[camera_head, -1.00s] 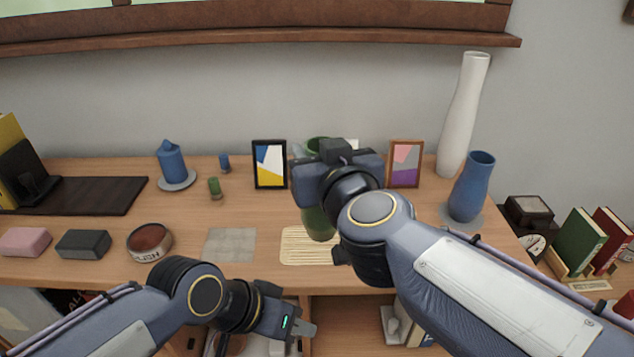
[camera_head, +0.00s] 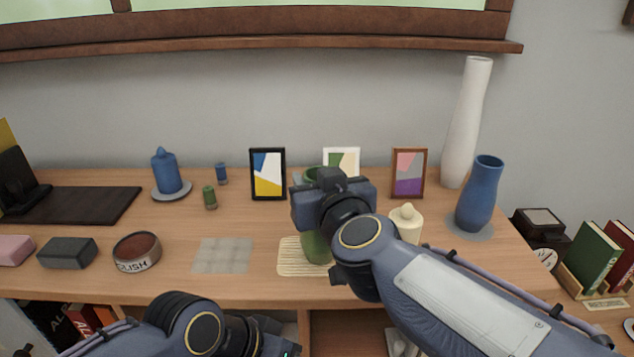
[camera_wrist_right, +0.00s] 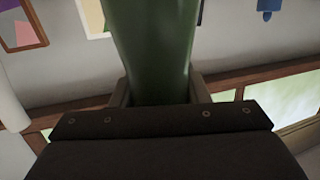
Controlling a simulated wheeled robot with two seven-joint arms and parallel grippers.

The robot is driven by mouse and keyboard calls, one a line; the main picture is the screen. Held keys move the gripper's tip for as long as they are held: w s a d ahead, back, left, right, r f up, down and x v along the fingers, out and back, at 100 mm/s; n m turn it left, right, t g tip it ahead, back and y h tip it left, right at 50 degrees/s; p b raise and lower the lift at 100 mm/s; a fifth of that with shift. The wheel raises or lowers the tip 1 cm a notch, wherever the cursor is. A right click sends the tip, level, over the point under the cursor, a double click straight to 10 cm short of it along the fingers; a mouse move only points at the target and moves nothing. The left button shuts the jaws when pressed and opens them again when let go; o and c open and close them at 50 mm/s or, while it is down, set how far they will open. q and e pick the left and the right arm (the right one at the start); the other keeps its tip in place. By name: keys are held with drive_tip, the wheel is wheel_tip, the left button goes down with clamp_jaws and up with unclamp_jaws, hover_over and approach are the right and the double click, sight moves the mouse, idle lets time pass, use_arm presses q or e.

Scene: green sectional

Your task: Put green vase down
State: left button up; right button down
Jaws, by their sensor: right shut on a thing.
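The green vase (camera_head: 316,248) is mostly hidden behind my right arm in the head view. Its rim and its lower body show, upright, over the pale slatted mat (camera_head: 290,268) on the desk. I cannot tell whether its base touches the mat. My right gripper (camera_wrist_right: 158,92) is shut on the vase, whose green body (camera_wrist_right: 158,45) rises between the fingers in the right wrist view. My left gripper (camera_head: 278,340) is at the bottom edge of the head view, below the desk front. Its fingers are cut off, so its opening is unclear.
Behind the vase stand three picture frames, one black-edged (camera_head: 268,174). A cream jar (camera_head: 406,222) is close to the right of my right wrist. A blue vase (camera_head: 480,195) and tall white vase (camera_head: 466,125) stand farther right. A grey tile mat (camera_head: 222,256) lies left.

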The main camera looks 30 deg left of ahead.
drive_tip(key=shift+f, duration=0.1)
drive_tip(key=c, duration=0.8)
unclamp_jaws()
drive_tip(key=shift+s+d+r, duration=0.2)
drive_tip(key=shift+r, duration=0.05)
drive_tip(key=p+v, duration=0.2)
drive_tip(key=v, duration=0.9)
drive_tip(key=shift+s+d+f, duration=0.1)
drive_tip(key=shift+s+d, duration=0.1)
